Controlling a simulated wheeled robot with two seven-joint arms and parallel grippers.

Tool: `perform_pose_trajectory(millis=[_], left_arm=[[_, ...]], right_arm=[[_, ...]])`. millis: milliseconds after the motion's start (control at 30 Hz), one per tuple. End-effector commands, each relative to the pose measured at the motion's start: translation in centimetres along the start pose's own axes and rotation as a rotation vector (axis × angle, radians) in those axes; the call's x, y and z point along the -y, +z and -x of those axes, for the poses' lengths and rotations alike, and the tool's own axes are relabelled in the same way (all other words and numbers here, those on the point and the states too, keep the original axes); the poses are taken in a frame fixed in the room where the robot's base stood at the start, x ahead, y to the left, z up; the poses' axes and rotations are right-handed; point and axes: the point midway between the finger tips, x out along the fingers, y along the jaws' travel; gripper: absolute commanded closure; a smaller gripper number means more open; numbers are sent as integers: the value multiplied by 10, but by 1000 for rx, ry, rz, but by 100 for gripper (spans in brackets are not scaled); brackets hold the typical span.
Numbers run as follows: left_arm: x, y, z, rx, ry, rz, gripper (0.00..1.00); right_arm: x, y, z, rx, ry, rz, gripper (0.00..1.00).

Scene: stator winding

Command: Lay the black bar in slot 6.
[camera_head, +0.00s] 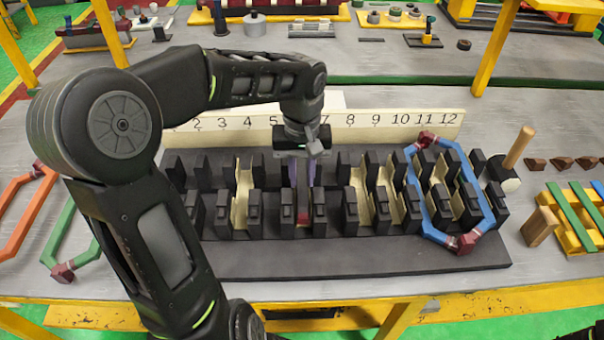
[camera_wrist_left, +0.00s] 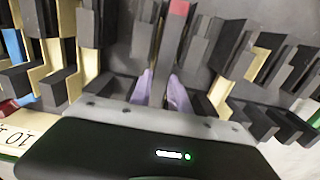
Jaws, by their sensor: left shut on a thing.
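The black bar (camera_wrist_left: 157,65) is a dark strip with a red end, seen in the left wrist view. The bar lies lengthwise along a slot between the labels 5 and 7; the label 6 is hidden behind my wrist. I cannot tell if it touches the slot floor.
A blue coil (camera_head: 415,198) with dark red ends lies over the teeth on the right. Cream liners (camera_head: 358,199) sit in several slots. A numbered strip (camera_head: 400,127) stands behind the block. Green and orange coils lie at the left; a wooden block (camera_head: 539,226) stands at the right.

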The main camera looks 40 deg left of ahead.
Motion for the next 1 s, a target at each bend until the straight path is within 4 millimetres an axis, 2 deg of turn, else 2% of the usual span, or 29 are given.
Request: perform_pose_trajectory(millis=[1000], left_arm=[[0, 0, -30, -1, 1, 0, 100]], right_arm=[[-9, -1, -24, -3, -2, 1, 37]])
